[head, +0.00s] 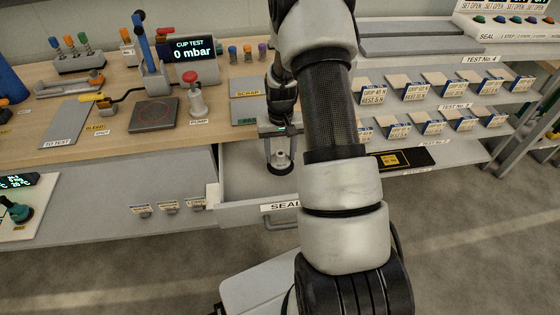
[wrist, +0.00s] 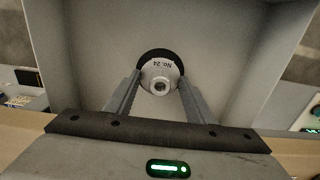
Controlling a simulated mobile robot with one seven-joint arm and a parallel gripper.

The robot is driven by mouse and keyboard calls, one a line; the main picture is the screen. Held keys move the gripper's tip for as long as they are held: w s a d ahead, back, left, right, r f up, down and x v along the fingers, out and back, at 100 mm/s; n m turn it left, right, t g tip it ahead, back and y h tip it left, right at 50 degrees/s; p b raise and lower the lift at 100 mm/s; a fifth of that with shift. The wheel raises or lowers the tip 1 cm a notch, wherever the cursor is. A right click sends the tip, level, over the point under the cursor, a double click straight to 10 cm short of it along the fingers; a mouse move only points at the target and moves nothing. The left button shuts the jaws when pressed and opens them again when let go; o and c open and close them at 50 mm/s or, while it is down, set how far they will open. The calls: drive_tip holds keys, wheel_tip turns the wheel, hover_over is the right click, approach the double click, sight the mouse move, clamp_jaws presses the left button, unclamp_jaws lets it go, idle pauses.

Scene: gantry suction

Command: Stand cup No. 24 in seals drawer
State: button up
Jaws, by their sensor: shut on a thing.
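Cup No. 24 (wrist: 161,74) is a grey-white suction cup with a black rim and a hole in its top. In the wrist view its "No. 24" mark reads upside down. My gripper (wrist: 158,90) is shut on it. In the head view my gripper (head: 280,146) points down with the cup (head: 281,161) inside the open seals drawer (head: 240,162). The cup is upright, black rim down. I cannot tell whether the rim touches the drawer floor. My arm hides the drawer's right part and the end of its "SEAL" label.
The workbench (head: 75,148) above the drawer carries a red-knobbed pump (head: 196,98), a black test plate (head: 154,115) and a "CUP TEST 0 mbar" display (head: 195,52). Shelves with labelled bins (head: 440,122) stand at right. The drawer floor around the cup looks clear.

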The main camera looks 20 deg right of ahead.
sight(280, 161)
drive_tip(key=shift+f, duration=1.9)
drive_tip(key=shift+f+b, duration=0.2)
drive_tip(key=shift+b, duration=0.1)
drive_tip(key=o, duration=1.1)
drive_tip(key=shift+r, duration=0.15)
